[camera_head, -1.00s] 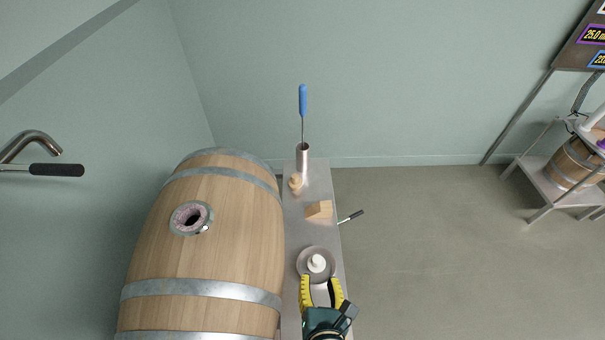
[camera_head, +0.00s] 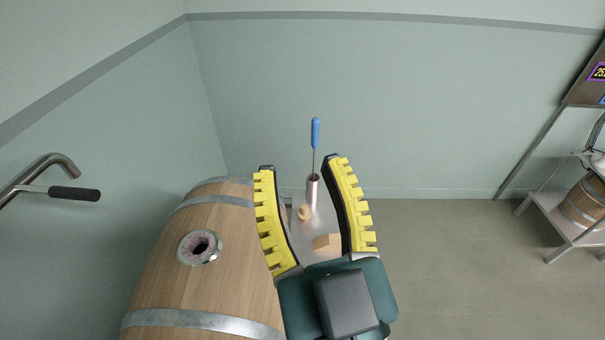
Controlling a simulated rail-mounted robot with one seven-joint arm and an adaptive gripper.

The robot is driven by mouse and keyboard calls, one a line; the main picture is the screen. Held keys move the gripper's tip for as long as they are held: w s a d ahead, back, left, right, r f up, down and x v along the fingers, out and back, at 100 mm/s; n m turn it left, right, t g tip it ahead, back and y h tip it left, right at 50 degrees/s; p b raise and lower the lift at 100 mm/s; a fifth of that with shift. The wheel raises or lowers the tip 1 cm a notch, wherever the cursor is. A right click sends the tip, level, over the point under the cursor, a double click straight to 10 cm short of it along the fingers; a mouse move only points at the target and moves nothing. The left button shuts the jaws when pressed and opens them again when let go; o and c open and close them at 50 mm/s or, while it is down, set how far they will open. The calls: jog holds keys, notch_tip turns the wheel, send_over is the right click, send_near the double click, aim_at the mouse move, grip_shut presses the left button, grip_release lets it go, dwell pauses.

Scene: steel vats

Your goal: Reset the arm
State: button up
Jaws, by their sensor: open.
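My gripper (camera_head: 303,168) is in the lower middle of the head view, close to the camera. Its two yellow-padded fingers are spread wide and nothing is between them that I can see it holding. It appears in front of the narrow steel table (camera_head: 318,222) and hides the table's near part. Through the gap between the fingers I see a steel cylinder (camera_head: 312,188) with a blue-handled tool (camera_head: 315,134) standing in it, a small wooden piece (camera_head: 304,213) and a wooden block (camera_head: 326,241).
A large wooden barrel (camera_head: 215,285) with a round bunghole (camera_head: 200,247) lies left of my gripper. A steel tap with a black handle (camera_head: 74,194) juts from the left. A steel shelf (camera_head: 560,215) with a small barrel (camera_head: 585,203) stands at the right. The floor between is clear.

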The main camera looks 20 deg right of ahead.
notch_tip(320, 180, up, 27)
jog(key=p, duration=2.7)
jog(key=shift+r, duration=0.2)
